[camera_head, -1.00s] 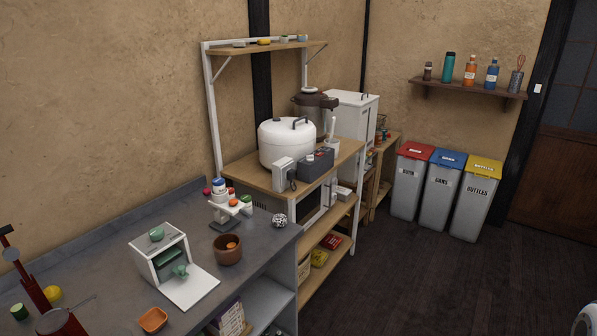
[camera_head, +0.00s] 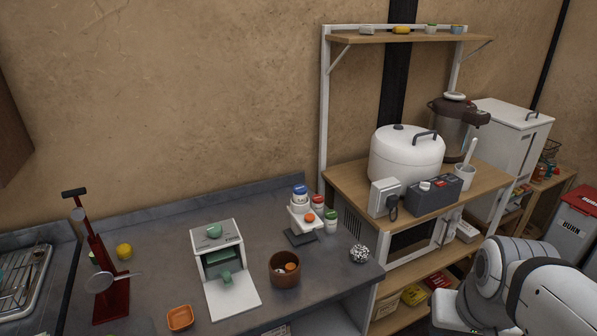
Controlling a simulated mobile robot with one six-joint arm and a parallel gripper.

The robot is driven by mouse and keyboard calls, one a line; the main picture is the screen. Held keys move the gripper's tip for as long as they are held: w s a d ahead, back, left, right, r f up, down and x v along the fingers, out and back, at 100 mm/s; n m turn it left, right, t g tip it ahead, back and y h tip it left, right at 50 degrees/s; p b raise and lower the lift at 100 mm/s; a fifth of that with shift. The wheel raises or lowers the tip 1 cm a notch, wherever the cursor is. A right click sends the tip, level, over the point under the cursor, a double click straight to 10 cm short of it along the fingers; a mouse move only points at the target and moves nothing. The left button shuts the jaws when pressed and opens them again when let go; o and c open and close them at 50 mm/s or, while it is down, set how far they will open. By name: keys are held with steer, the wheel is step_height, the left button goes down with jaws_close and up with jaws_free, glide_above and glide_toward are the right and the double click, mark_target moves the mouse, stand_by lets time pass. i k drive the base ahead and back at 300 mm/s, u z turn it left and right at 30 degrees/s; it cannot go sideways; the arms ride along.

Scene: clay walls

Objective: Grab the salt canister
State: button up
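A small group of white canisters with coloured lids stands towards the back of the grey counter, at a small white stand (camera_head: 301,222). One has a blue lid (camera_head: 300,194), one a red lid (camera_head: 317,203) and one a green lid (camera_head: 331,220). The labels are too small to read, so I cannot tell which one is the salt canister. My white and grey arm shows at the lower right, in front of the wooden shelf unit and apart from the canisters. My gripper's fingers are not visible.
On the counter (camera_head: 190,205) stand a brown bowl (camera_head: 285,278), an open white box (camera_head: 220,262), an orange dish (camera_head: 180,317), a speckled ball (camera_head: 359,253) and a red stand (camera_head: 108,290). The shelf unit with a white cooker (camera_head: 405,155) adjoins on the right.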

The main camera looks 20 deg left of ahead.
mark_target(300, 192)
steer(key=u, duration=0.5)
steer(key=i, duration=0.8)
steer(key=u, duration=0.4)
steer(key=k, duration=0.9)
steer(key=u, duration=0.15)
steer(key=i, duration=0.9)
steer(key=z, duration=0.1)
